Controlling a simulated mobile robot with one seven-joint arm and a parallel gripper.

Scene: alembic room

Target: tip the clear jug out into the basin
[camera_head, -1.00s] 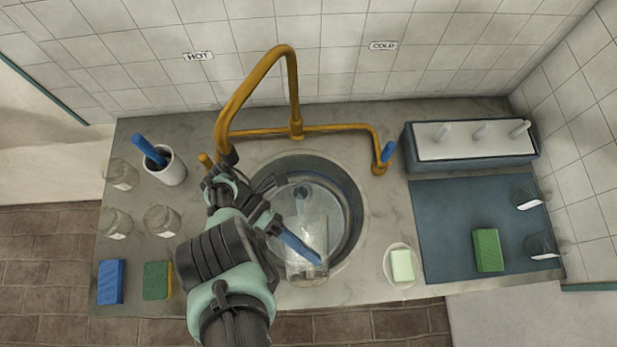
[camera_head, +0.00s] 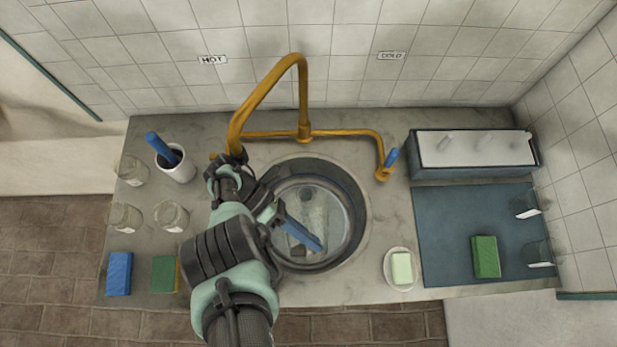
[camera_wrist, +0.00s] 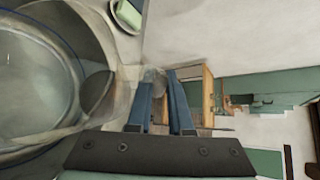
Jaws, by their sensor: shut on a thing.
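My gripper (camera_head: 303,236) is over the front left part of the round metal basin (camera_head: 357,205), its blue fingers shut on the clear jug (camera_head: 313,212). The jug is see-through and its outline is faint. It lies over the basin and looks tilted well over, though the exact angle is hard to tell. In the wrist view, the blue fingers (camera_wrist: 160,85) are at the middle, with clear jug wall (camera_wrist: 122,95) beside them and the basin (camera_wrist: 40,130) at left. I cannot make out any liquid leaving the jug.
A brass tap (camera_head: 303,95) arches behind the basin, close to my wrist. Clear jars (camera_head: 170,216) and a white cup (camera_head: 178,166) stand left. A soap dish (camera_head: 400,283) is right of the basin, before a blue mat (camera_head: 440,235) with glasses.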

